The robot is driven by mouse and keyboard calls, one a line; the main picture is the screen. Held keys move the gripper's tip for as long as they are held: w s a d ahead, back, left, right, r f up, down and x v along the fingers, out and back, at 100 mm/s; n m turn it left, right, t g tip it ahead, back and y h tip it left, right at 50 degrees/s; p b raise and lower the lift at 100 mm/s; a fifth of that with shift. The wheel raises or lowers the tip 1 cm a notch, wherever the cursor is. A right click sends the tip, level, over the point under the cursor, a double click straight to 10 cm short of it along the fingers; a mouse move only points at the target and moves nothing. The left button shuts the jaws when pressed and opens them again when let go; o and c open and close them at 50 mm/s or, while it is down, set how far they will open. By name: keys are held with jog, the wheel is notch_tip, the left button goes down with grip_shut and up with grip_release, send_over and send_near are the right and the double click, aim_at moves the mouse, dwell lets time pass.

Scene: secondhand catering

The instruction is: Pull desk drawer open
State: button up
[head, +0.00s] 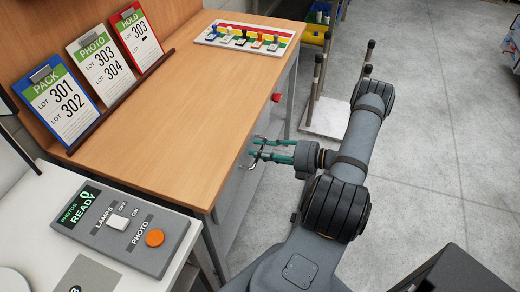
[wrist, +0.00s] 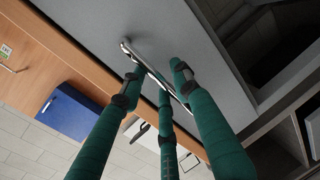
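The desk (head: 190,80) has a wooden top and a grey front. The grey drawer front (wrist: 195,35) fills the upper middle of the wrist view, and it looks shut. Its metal bar handle (wrist: 145,59) runs diagonally across that front. In the head view, the handle (head: 250,164) is small and partly covered by fingers. My gripper (head: 258,149) has teal fingers reaching left to the desk front. In the wrist view, my gripper (wrist: 158,82) has its fingers spread on both sides of the handle, with a gap between them. Whether any finger touches the bar is unclear.
A red thing (head: 276,97) sits on the desk front beyond my gripper. Lot cards (head: 62,98) and a stamp rack (head: 243,38) stand on the desktop. A control box (head: 122,228) is at front left. A post stand (head: 322,115) is behind my arm.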

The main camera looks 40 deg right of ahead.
jog(key=shift+w, duration=0.15)
jog(key=shift+c, duration=0.8)
grip_shut()
jog(key=shift+a+f, duration=0.1)
